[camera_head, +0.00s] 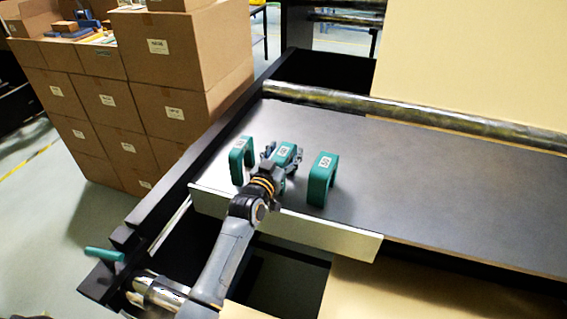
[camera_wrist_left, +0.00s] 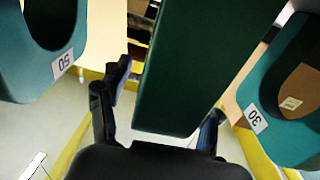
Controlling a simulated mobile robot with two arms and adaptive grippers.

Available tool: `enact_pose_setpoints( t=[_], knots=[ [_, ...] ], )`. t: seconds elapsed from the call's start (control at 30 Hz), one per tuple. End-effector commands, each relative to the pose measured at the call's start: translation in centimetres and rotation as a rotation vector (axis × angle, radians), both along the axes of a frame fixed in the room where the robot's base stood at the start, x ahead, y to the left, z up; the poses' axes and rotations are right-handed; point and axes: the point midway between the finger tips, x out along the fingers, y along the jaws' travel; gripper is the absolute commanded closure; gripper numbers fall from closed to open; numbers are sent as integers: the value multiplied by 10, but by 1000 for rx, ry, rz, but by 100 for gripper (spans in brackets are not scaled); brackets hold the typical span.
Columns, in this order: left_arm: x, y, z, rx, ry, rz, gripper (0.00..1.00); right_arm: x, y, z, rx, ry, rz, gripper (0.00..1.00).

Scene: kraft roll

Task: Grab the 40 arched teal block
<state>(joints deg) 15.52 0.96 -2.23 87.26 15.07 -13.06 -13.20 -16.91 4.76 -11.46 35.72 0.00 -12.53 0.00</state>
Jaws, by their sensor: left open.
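Three arched teal blocks stand in a row on the dark table. The middle block (camera_head: 287,152) has a label too small to read surely in the head view; in the left wrist view it is the large teal block (camera_wrist_left: 195,65), its label not visible. The left block (camera_head: 242,158) and right block (camera_head: 322,180) flank it. In the left wrist view the neighbours are marked 50 (camera_wrist_left: 35,55) and 30 (camera_wrist_left: 285,95). My left gripper (camera_head: 280,163) is open, with one finger on each side of the middle block; I cannot tell whether they touch it. My right gripper is not in view.
The dark table (camera_head: 430,190) is clear to the right of the blocks. A pale front strip (camera_head: 330,237) edges it, and a metal roller (camera_head: 400,112) crosses behind. Stacked cardboard boxes (camera_head: 170,75) stand at the upper left. A teal handle (camera_head: 104,254) sticks out at lower left.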

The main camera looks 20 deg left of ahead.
Motion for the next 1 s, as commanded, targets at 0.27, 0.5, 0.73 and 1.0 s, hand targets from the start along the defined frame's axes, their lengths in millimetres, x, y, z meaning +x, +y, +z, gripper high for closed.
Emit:
enact_pose_setpoints(
  t=[0.27, 0.5, 0.73, 1.0],
  knots=[
    [1, 0, -1, 0, 1, 0, 46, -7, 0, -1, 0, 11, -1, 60],
    [0, 0, -1, 0, 1, 0, 95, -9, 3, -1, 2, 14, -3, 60],
    [0, 0, 1, 0, -2, 0, 100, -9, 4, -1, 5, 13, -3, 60],
    [1, 0, 35, -2, -9, 0, 100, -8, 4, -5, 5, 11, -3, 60]
  ],
)
